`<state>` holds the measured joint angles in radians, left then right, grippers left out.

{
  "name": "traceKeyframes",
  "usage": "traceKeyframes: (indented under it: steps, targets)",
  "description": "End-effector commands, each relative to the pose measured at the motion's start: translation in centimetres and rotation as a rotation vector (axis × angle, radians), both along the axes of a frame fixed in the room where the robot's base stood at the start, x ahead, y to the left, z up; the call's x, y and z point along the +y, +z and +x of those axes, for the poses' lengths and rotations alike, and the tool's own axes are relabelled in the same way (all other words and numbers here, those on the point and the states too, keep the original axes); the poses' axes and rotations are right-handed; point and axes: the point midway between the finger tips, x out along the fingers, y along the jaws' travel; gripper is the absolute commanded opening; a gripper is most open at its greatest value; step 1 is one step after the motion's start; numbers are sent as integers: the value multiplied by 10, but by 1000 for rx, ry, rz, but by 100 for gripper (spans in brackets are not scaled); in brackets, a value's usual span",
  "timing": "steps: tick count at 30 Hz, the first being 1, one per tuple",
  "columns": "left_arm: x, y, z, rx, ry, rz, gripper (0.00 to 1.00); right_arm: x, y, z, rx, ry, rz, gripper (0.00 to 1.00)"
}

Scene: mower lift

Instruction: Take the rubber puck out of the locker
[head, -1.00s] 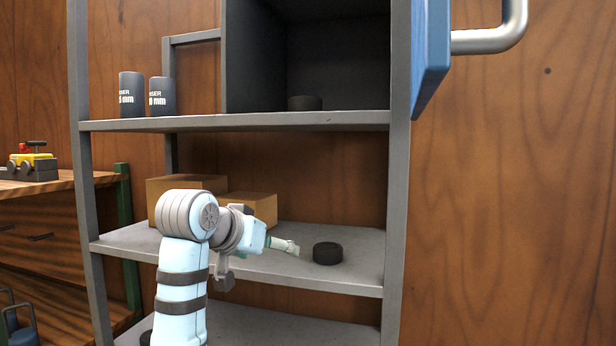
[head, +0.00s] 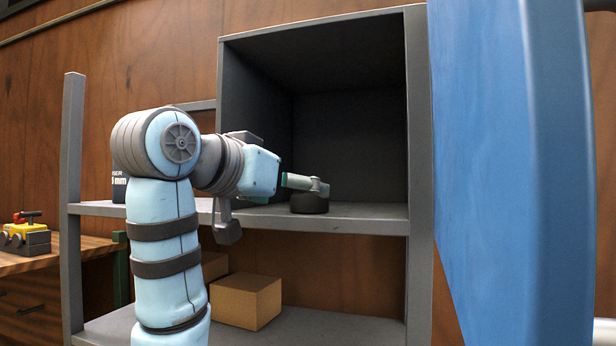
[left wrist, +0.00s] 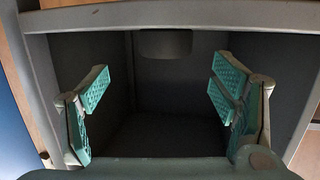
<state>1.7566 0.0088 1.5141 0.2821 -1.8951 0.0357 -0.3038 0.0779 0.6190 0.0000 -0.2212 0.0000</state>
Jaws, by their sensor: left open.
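The black rubber puck (head: 310,203) lies flat on the floor of the open grey locker (head: 350,60), near its front edge. My left gripper (head: 316,185) is at the locker's mouth, its fingers overlapping the top of the puck in the head view. In the left wrist view the gripper (left wrist: 162,85) is open, with green finger pads wide apart and nothing between them. That view looks upside down; the puck (left wrist: 165,42) shows as a dark shape at the top, midway between the fingers. It is apart from both pads. My right gripper is out of view.
The blue locker door (head: 510,170) stands wide open at the right. A cardboard box (head: 247,302) sits on the shelf below. A yellow toy-like item (head: 25,236) stands on a wooden bench at the left. The locker's inside behind the puck is clear.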

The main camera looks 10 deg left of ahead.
Motion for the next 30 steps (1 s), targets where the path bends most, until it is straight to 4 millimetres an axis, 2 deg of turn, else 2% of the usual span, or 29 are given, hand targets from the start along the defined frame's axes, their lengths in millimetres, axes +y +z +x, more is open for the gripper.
traceKeyframes:
  steps: [4, 9, 12, 17, 27, 30]
  targets:
    - [-1, -5, 18, 4, 1, 1, 80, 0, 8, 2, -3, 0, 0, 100]
    - [-4, -10, 49, 4, 2, 0, 80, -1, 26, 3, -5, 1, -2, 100]
    - [-6, -13, 57, 1, 3, 1, 80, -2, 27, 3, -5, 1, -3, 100]
    - [-6, -15, 57, 0, 3, 1, 80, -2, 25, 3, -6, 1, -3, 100]
    - [-5, -15, 57, 0, 4, 1, 27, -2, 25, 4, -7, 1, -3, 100]
    - [-5, -15, 56, -1, 4, 1, 25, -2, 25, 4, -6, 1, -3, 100]
